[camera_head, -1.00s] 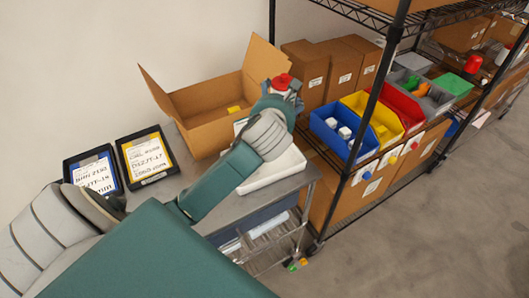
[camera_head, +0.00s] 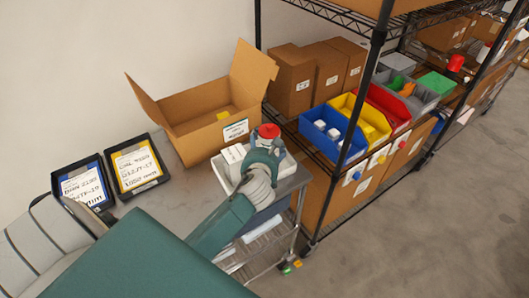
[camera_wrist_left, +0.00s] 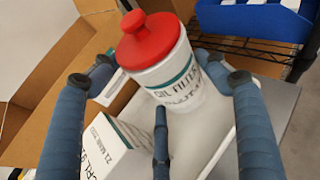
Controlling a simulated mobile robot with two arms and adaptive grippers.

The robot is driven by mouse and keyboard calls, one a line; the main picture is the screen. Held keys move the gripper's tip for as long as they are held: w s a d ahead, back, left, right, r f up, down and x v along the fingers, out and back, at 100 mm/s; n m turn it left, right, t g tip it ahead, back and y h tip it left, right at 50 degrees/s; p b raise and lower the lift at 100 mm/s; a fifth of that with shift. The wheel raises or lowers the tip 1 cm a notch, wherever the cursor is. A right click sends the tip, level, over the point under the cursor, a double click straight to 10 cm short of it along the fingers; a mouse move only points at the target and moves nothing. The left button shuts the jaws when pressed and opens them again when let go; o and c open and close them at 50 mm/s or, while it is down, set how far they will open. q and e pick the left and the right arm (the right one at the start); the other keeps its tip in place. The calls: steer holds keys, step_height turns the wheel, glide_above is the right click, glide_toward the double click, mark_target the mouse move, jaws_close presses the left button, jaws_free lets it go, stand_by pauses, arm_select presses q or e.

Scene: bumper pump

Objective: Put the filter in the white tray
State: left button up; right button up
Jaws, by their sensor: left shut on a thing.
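The filter is upright or slightly tilted, over the white tray (camera_head: 287,166) on the metal cart. The tray also shows beneath it in the wrist view (camera_wrist_left: 222,150). The filter's base is partly hidden by a finger, so I cannot tell whether it touches the tray. My right gripper is not in view.
A white lettered box (camera_head: 232,154) stands close beside the filter, at the tray's left. An open cardboard box (camera_head: 195,137) is behind. Two black label trays (camera_head: 137,165) lie to the left. A wire shelf (camera_head: 372,45) with coloured bins (camera_head: 335,135) stands to the right.

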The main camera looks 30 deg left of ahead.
arm_select(q)
steer(key=shift+f, duration=1.5)
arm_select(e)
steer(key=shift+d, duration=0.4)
arm_select(q)
steer(key=shift+f, duration=0.1)
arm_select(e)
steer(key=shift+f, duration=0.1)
arm_select(q)
steer(key=o, duration=1.4)
steer(key=shift+o, duration=0.2)
steer(key=b+v, duration=0.1)
steer(key=v, duration=1.1)
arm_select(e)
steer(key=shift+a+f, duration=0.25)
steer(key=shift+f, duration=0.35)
arm_select(q)
steer(key=shift+d, duration=0.1)
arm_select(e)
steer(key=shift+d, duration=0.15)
arm_select(q)
steer(key=shift+s, duration=0.1)
